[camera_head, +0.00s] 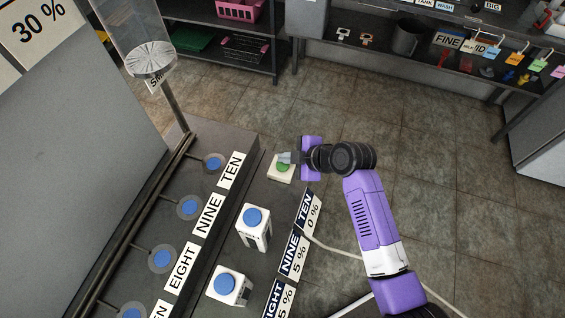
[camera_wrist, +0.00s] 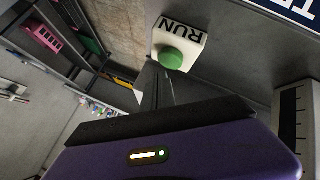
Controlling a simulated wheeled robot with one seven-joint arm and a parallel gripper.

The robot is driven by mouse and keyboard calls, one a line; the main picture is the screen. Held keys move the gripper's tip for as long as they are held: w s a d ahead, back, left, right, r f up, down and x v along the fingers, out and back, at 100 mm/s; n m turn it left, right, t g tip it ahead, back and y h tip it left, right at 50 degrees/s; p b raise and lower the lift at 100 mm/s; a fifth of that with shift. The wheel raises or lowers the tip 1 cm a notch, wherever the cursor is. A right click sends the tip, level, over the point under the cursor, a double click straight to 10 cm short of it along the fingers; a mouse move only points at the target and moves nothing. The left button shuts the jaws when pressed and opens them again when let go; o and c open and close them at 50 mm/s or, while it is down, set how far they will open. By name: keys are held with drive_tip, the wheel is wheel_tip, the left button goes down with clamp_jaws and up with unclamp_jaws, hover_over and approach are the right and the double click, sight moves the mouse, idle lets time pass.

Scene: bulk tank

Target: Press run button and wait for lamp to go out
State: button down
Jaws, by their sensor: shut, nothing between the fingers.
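A white box with a round green button (camera_head: 283,168) sits on the dark ledge at the right of the bench. In the wrist view the box is marked RUN (camera_wrist: 182,26), and its green button (camera_wrist: 171,58) stands up from the face. My gripper (camera_head: 284,157) is shut and empty. Its fingertips (camera_wrist: 154,70) are close beside the button in the wrist view; I cannot tell whether they touch it. The fingers partly cover the button in the head view. I cannot pick out a lamp in either view.
White blocks with blue tops (camera_head: 253,217) stand on the ledge nearer me, beside labels NINE and TEN (camera_head: 306,206). Blue discs (camera_head: 189,207) line the upper step. A clear cylinder (camera_head: 135,35) rises at the left. Shelves (camera_head: 407,62) stand behind, beyond open floor.

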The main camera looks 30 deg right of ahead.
sight(285, 166)
drive_tip(key=shift+f, duration=0.1)
drive_tip(key=shift+f+b, duration=0.3)
drive_tip(key=shift+b, duration=0.05)
drive_tip(key=shift+f+b, duration=0.45)
drive_tip(key=shift+f, duration=0.1)
idle(0.7)
idle(0.3)
drive_tip(key=shift+r+p, duration=0.75)
drive_tip(key=shift+r, duration=0.2)
drive_tip(key=shift+r+p, duration=2)
drive_tip(key=shift+r, duration=0.55)
